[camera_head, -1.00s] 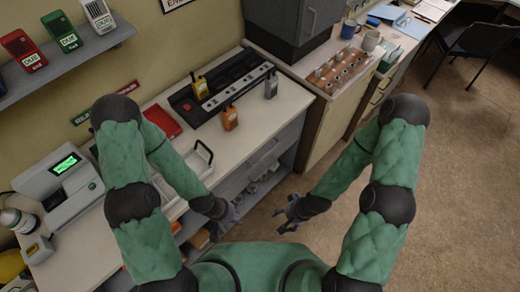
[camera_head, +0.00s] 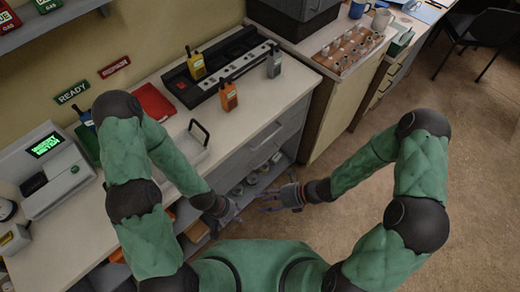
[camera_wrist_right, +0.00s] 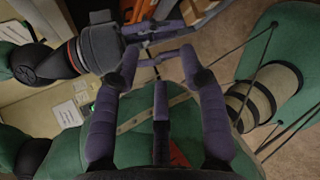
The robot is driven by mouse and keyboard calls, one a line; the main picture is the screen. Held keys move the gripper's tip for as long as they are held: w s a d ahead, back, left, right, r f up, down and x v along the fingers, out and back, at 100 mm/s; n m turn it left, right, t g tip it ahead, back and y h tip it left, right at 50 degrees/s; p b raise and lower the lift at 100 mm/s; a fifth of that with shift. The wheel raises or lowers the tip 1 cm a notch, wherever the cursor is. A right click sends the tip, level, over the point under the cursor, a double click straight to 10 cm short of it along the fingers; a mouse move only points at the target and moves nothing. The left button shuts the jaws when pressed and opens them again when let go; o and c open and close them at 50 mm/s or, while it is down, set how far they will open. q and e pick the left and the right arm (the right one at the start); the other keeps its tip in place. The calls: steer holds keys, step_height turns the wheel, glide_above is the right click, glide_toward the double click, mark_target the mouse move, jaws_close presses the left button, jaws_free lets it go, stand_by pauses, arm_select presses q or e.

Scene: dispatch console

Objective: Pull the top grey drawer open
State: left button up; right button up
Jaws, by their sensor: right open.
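The grey drawer fronts (camera_head: 270,146) sit under the white worktop, right of centre in the head view. My right gripper (camera_head: 266,198) is open and empty, in front of the lower shelf and apart from the drawers. Its spread fingers also show in the right wrist view (camera_wrist_right: 160,62). My left gripper (camera_head: 232,214) hangs beside the desk front, left of the right one; its jaws are too small to read.
The worktop (camera_head: 262,113) carries an orange radio (camera_head: 228,97), a charger rack (camera_head: 222,66), a red folder (camera_head: 155,101) and a wire-handled tray (camera_head: 190,150). An open shelf with several cups (camera_head: 256,177) lies below the drawers.

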steer(key=w+m+t+y+b, duration=0.1)
steer(key=w+m+t+b, duration=0.1)
steer(key=w+m+t, duration=0.45)
steer(key=m+t+h+b, duration=0.2)
steer(key=m+t, duration=0.2)
steer(key=m, duration=0.4)
glide_toward(261, 145)
steer(key=shift+b+x, duration=1.7)
steer(key=shift+x, duration=3.55)
jaws_close()
